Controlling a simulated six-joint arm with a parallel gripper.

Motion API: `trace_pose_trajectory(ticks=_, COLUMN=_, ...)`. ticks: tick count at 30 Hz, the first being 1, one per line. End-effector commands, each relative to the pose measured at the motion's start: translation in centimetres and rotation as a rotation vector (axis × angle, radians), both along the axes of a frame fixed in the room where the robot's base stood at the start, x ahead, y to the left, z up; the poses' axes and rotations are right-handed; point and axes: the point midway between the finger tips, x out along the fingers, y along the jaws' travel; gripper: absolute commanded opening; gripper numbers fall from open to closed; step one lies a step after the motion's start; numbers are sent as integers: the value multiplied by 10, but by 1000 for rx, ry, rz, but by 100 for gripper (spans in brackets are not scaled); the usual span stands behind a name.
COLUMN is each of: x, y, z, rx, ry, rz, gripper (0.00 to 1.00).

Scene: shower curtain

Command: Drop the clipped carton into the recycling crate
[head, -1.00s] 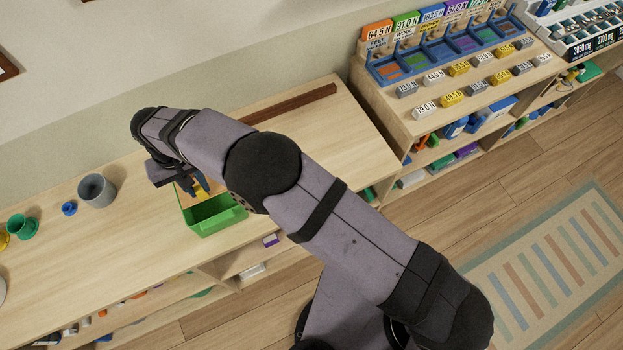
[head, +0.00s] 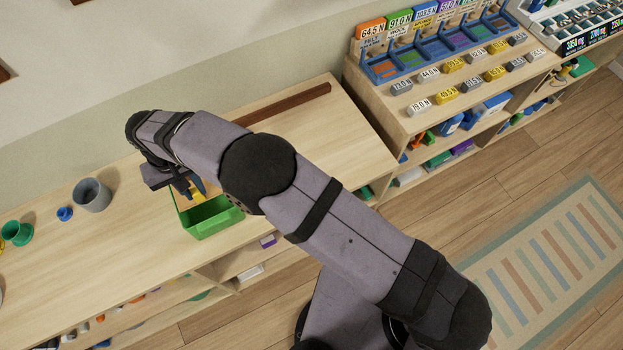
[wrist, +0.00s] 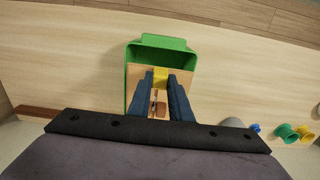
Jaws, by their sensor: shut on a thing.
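The green recycling crate (head: 212,226) stands near the front edge of the wooden shelf top. It also shows in the wrist view (wrist: 163,42). My gripper (wrist: 162,80) is over the crate, pointing down, its two dark blue fingers shut on the yellow clip (wrist: 160,76). The tan carton (wrist: 136,78) shows beside the fingers, within the crate's outline in the wrist view; how far it is above the crate floor I cannot tell. In the head view my gripper (head: 188,188) is at the crate's back, and my arm partly hides crate and carton.
A grey cup (head: 92,195), a small blue piece (head: 65,213) and a green cup (head: 17,233) stand left of the crate. A dark red-brown bar (head: 290,105) lies at the back. A sorting rack (head: 440,62) stands right. The shelf top right of the crate is clear.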

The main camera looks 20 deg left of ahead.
Motion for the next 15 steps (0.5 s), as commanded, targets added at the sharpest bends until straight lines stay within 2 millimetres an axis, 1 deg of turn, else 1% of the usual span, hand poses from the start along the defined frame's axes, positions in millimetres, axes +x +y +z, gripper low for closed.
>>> trace_pose_trajectory(ticks=15, x=0, y=1, z=-20, rx=2, ry=-1, rz=0, gripper=0)
